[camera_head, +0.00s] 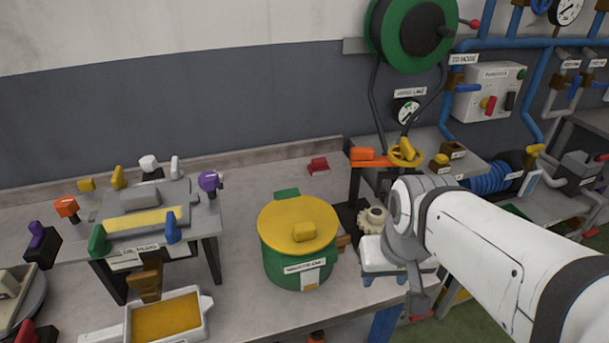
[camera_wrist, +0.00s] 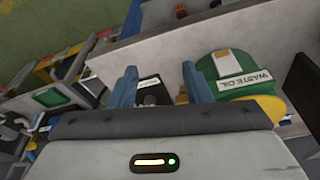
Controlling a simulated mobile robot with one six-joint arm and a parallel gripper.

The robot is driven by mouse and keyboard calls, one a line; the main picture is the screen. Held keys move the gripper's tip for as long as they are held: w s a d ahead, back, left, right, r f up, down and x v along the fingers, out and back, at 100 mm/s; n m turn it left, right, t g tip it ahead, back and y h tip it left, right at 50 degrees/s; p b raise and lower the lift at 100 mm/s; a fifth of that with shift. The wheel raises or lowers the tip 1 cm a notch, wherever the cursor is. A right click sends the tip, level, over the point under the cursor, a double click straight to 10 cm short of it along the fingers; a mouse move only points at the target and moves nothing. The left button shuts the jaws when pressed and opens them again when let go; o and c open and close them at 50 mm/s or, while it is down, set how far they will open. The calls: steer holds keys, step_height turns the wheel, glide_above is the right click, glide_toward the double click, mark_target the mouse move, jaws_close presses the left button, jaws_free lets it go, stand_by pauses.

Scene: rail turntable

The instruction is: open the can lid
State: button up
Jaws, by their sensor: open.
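The green can (camera_head: 282,262) stands on the bench, with a white label on its front. Its yellow lid (camera_head: 285,213) lies flat on top, closed, with a yellow knob (camera_head: 303,231) near the front edge. A green tab (camera_head: 286,194) sits at the back of the lid. In the wrist view, the can (camera_wrist: 212,68) shows at the right, its label reading WASTE OIL, with part of the yellow lid (camera_wrist: 272,106) below. My gripper (camera_wrist: 160,88) is open and empty, its two blue fingers apart. It is to the right of the can, apart from the lid.
An oil filter stand (camera_head: 205,222) with coloured knobs is left of the can, and a tray of yellow oil (camera_head: 207,305) is in front of it. A small red block (camera_head: 318,166) lies behind.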

steer(key=o, duration=0.3)
steer(key=shift+n+g, duration=0.5)
steer(key=shift+n, duration=0.1)
steer(key=w+a+r+p, duration=0.1)
steer(key=w+a+r, duration=0.1)
steer(key=w, duration=0.1)
steer(key=w+a+r+p, duration=0.1)
steer(key=w+a+r, duration=0.1)
steer(key=a+r, duration=0.1)
steer(key=shift+w+a, duration=0.25)
steer(key=shift+w, duration=0.15)
steer(key=shift+o, duration=0.2)
step_height(320, 180, up, 3)
steer(key=n+g+p, duration=0.1)
steer(key=n+p, duration=0.1)
steer(key=p, duration=0.1)
glide_above(305, 224)
steer(key=shift+s+d, duration=0.25)
steer(key=shift+d, duration=0.05)
steer(key=shift+w+a+g, duration=0.15)
steer(key=shift+a+g, duration=0.15)
step_height(305, 224, down, 8)
steer(key=shift+r, duration=0.15)
steer(key=shift+c, duration=0.3)
